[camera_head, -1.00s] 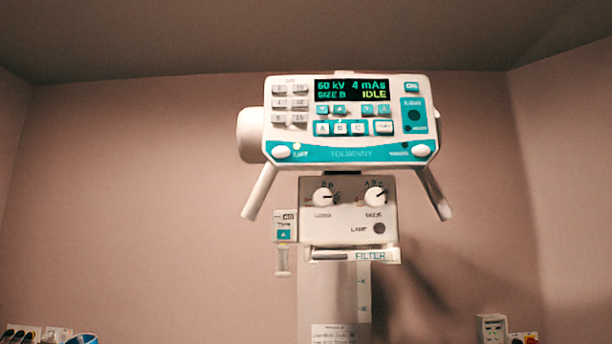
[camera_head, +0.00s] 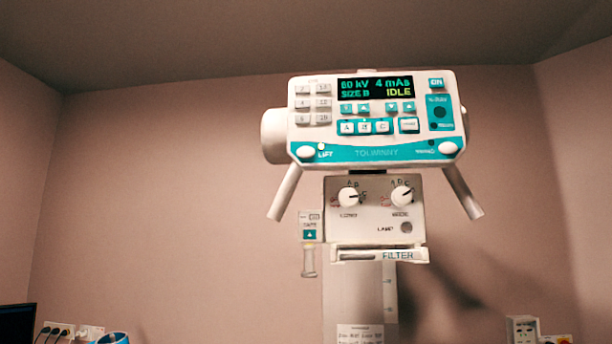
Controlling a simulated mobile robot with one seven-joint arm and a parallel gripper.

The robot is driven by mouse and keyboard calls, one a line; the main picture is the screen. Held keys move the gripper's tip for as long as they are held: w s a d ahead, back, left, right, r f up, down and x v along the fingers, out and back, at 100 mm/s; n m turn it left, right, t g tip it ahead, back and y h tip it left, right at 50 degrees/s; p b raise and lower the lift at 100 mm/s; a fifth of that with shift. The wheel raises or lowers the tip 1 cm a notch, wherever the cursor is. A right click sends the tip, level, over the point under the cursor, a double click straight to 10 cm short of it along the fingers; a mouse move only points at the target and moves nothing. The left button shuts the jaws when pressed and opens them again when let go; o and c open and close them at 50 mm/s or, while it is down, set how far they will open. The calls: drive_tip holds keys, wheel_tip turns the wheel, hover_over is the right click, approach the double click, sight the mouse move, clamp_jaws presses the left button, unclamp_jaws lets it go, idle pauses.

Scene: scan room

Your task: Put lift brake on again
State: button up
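The X-ray head's control panel (camera_head: 376,118) faces me in the upper right of the view. Its display (camera_head: 376,88) reads 60 kV, 4 mAs, SIZE B and IDLE. The LIFT brake button (camera_head: 306,152), a white oval, sits at the panel's lower left, with a small pale light (camera_head: 321,146) beside it that looks lit. A matching white oval button (camera_head: 448,148) sits at the lower right, with a small dark light beside it. My gripper is not in view.
Below the panel hang a knob box (camera_head: 374,210), a filter slot (camera_head: 380,254) and a pale column (camera_head: 359,300). Angled handles (camera_head: 284,194) stick out on both sides. Sockets with plugs (camera_head: 58,330) and a dark screen (camera_head: 16,324) are at lower left.

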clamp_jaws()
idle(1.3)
